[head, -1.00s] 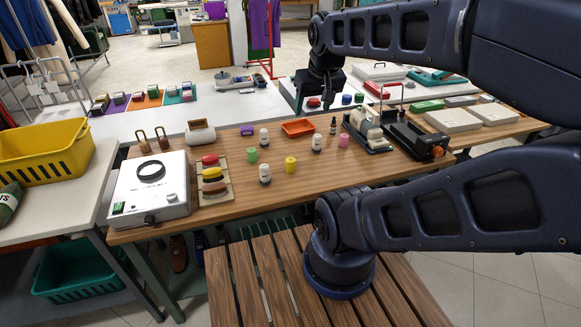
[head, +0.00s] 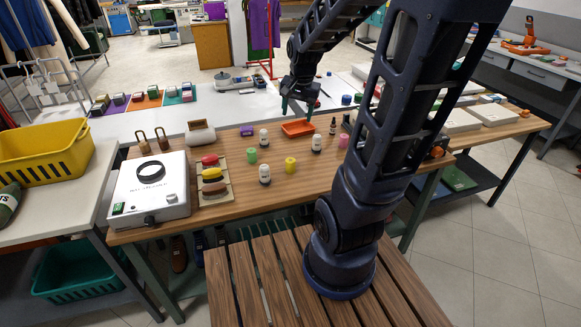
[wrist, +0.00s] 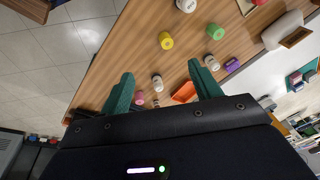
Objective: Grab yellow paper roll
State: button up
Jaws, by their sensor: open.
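The yellow paper roll (head: 290,164) stands upright on the wooden table in the head view, between a white bottle and the table's right part. My gripper (head: 299,104) hangs above the far side of the table, behind the orange tray, well apart from the roll. In the wrist view its two green fingers (wrist: 160,90) are spread wide with nothing between them in its grasp.
A green roll (head: 252,155), a pink roll (head: 343,141) and white bottles (head: 265,174) stand around the yellow roll. An orange tray (head: 298,128) lies behind it. Brushes (head: 213,174) and a white device (head: 150,190) are left. The wood in front is clear.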

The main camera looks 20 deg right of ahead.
jog(key=w+f+m+g, duration=0.1)
jog(key=w+f+m, duration=0.3)
jog(key=w+f, duration=0.4)
jog(key=m+g, duration=0.2)
jog(key=m, duration=0.3)
send_over(290, 160)
jog(key=f, duration=0.7)
jog(key=s+f, duration=0.1)
jog(key=f, duration=0.3)
jog(key=shift+a+f, duration=0.1)
jog(key=shift+f, duration=0.05)
jog(key=shift+w+f, duration=0.1)
jog(key=shift+f, duration=2.7)
jog(key=shift+w+f, duration=0.2)
jog(key=shift+f, duration=1.15)
jog(key=shift+w+f, duration=0.2)
jog(key=shift+f, duration=1.1)
jog(key=c, duration=1.1)
